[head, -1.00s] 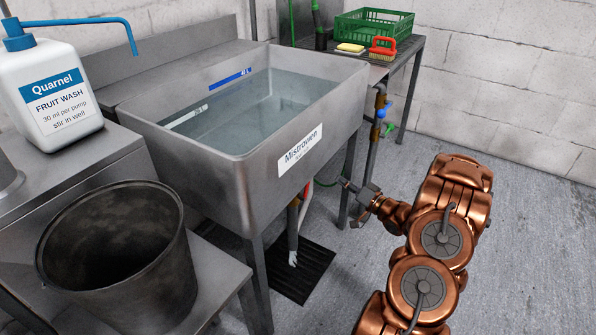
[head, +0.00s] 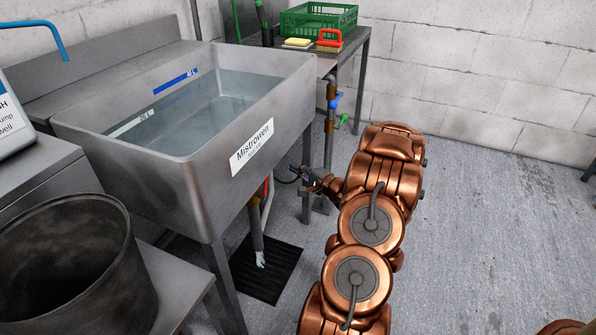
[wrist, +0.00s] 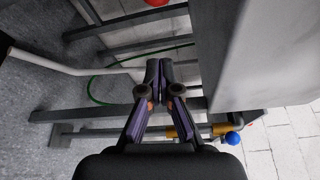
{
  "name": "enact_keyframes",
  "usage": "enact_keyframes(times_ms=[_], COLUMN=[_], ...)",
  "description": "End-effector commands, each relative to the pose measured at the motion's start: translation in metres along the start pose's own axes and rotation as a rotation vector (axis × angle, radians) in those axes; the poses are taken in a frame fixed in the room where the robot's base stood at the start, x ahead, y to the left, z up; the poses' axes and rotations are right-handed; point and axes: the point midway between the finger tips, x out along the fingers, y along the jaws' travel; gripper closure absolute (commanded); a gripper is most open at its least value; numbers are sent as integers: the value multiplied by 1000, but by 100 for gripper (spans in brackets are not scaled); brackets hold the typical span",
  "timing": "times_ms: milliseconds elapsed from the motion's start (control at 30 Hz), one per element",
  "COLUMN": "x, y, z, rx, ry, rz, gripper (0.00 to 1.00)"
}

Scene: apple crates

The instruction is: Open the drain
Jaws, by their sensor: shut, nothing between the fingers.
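The steel sink (head: 222,158) is part full of clear water and carries a white "Mistrowen" label. Below it a drain pipe (head: 256,228) drops to a black floor grate (head: 268,272). A bit of red (head: 262,188) shows beside the pipe, partly hidden under the sink. In the wrist view a red part (wrist: 157,3) is cut by the top edge. My gripper (head: 306,176) is at the sink's right side, below its rim; in the wrist view my gripper (wrist: 160,64) is shut and empty, its fingertips together.
A blue-handled valve (head: 335,103) is on a pipe by the back table; its blue knob shows in the wrist view (wrist: 233,138). A green crate (head: 318,20), red brush (head: 329,42) and sponge (head: 297,43) are on that table. A dark bucket (head: 75,262) stands front left. Floor at right is clear.

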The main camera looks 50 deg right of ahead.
Motion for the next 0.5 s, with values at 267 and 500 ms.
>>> enact_keyframes(times_ms=[267,500], x=[43,69], y=[2,2], z=[-1,-2], rx=[-6,-3], ry=[-1,2], rz=[-1,-2], gripper=[100,100])
